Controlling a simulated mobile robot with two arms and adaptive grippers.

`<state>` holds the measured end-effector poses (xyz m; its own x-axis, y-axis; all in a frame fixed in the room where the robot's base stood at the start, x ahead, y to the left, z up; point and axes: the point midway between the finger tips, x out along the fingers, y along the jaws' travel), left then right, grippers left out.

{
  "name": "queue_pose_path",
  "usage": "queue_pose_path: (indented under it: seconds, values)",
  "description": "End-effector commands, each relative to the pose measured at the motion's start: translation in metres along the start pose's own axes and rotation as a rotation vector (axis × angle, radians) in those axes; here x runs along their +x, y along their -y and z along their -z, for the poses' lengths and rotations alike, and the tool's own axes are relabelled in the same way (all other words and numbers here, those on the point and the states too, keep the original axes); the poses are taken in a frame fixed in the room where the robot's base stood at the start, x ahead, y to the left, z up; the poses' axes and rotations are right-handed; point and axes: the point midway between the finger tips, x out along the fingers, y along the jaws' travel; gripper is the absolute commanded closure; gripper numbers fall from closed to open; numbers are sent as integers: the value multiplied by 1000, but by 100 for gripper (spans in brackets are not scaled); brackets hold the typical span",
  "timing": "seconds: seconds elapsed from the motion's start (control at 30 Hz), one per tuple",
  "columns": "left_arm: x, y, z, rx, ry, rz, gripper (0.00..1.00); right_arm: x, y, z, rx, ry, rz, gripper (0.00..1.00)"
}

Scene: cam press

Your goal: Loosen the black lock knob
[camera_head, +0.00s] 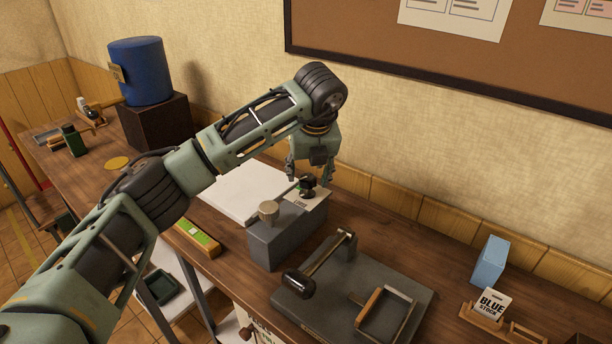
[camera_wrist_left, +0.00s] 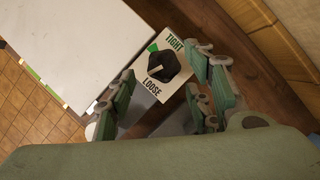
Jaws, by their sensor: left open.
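The black lock knob (camera_head: 307,186) stands on a white label plate at the far end of a grey block (camera_head: 275,245). In the left wrist view the knob (camera_wrist_left: 168,65) has a pale pointer line, and a green mark shows at its upper left edge. The plate (camera_wrist_left: 152,86) reads TIGHT at the top and LOOSE at the bottom. My left gripper (camera_head: 310,178) is open above the knob, pointing down. In the left wrist view its fingers (camera_wrist_left: 160,80) stand apart to either side of the knob, with no clear contact. My right gripper is not in view.
A ribbed tan knob (camera_head: 268,211) stands on the block's near end. A dark press plate (camera_head: 400,288) with a black-handled lever (camera_head: 298,284) lies in front. A white board (camera_head: 235,190) lies left of the block. A blue block (camera_head: 490,261) stands at right; the wall is close behind.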

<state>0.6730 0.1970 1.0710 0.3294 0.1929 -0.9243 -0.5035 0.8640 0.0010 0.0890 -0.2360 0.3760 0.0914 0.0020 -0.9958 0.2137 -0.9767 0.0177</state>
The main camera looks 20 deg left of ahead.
Motion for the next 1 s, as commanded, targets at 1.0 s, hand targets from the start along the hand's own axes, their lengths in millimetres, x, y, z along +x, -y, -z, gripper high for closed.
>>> queue_pose_path:
  seconds: [1.0]
  values:
    - [-91, -1, 0, -1, 0, -1, 53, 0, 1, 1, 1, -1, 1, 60]
